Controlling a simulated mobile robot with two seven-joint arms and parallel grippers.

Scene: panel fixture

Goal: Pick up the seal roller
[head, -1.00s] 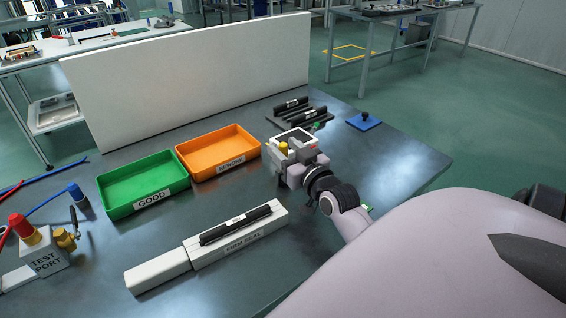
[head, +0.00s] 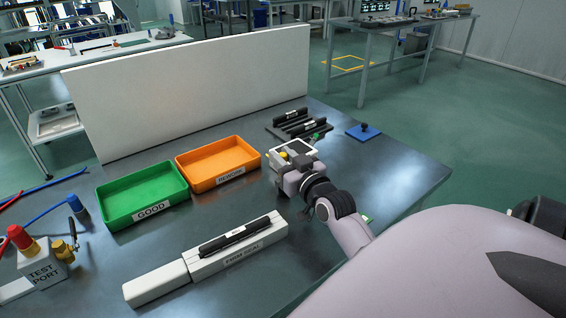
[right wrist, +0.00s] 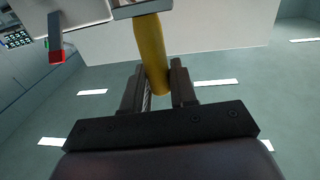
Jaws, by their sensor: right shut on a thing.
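The seal roller's yellow handle (right wrist: 152,55) stands between the two fingers of my right gripper (right wrist: 158,88) in the right wrist view. The gripper is shut on the handle, with a grey part at its far end cut by the top edge. In the head view my right gripper (head: 284,166) is over the table, right of the orange tray, with a bit of yellow (head: 283,155) showing at it. The rest of the roller is hidden or not clear there. My left gripper is not in view.
A green GOOD tray (head: 150,213) and an orange REWORK tray (head: 216,180) stand left of the gripper. A white FIRM SEAL block (head: 158,284) carries a black bar (head: 235,236). A dark rack with black bars (head: 298,124) and a blue pad (head: 362,132) lie behind. A white panel (head: 190,85) stands at the back.

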